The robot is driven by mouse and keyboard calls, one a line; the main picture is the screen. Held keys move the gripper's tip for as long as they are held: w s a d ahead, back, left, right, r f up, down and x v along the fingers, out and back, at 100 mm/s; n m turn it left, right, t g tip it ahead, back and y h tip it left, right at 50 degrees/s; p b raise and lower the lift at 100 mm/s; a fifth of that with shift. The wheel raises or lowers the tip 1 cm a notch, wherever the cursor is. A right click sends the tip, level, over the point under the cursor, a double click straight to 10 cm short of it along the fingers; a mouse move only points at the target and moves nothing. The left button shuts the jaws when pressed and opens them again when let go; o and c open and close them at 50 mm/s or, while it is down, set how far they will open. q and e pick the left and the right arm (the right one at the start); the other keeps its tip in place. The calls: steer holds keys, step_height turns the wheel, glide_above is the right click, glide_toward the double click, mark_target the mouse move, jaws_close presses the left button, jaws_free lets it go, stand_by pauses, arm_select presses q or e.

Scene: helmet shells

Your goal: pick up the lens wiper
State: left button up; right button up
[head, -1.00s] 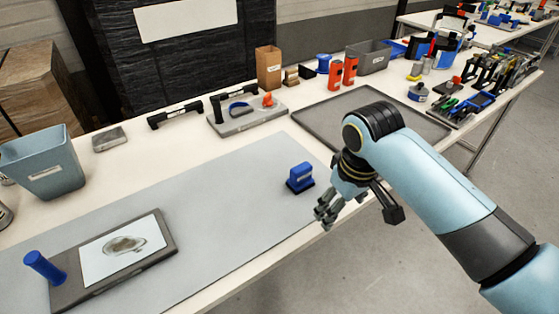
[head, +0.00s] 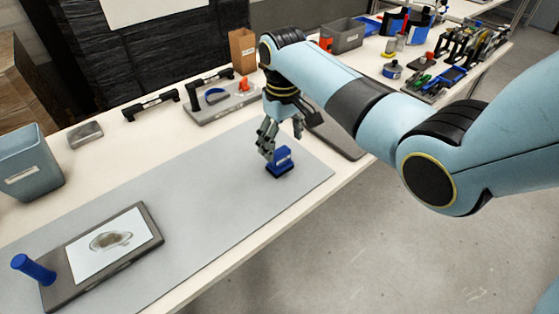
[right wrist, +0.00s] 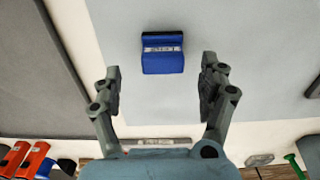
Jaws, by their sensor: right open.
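The lens wiper (head: 281,160), a small blue block with a dark base and a pale label, stands on the grey mat (head: 205,200) near its right end. In the right wrist view the lens wiper (right wrist: 162,55) lies ahead, between the lines of the two fingers. My right gripper (head: 283,146) is open and empty, just above and behind the wiper. In the right wrist view the right gripper (right wrist: 160,78) shows its fingers spread wider than the wiper, with no clear contact. My left gripper is out of view.
A grey tray (head: 338,137) is partly hidden behind my right arm. A blue-grey bin (head: 25,165) stands at the far left. The mat's middle is clear.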

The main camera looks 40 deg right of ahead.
mark_target(280, 151)
steer(key=f, duration=0.5)
steer(key=shift+w+a+f, duration=0.2)
steer(key=c, duration=1.2)
steer(key=shift+r, duration=0.15)
steer(key=shift+c, duration=0.2)
steer(key=shift+r, duration=0.35)
steer(key=r, duration=0.1)
steer(key=s+r, duration=0.1)
steer(key=r, duration=0.2)
steer(key=shift+s+d, duration=0.15)
steer(key=shift+d, duration=0.1)
steer(key=s+d+r+p, duration=0.1)
steer(key=s+d+r, duration=0.2)
steer(key=s+r, duration=0.3)
steer(key=s, duration=0.3)
steer(key=shift+s+d, duration=0.15)
steer(key=shift+s, duration=0.25)
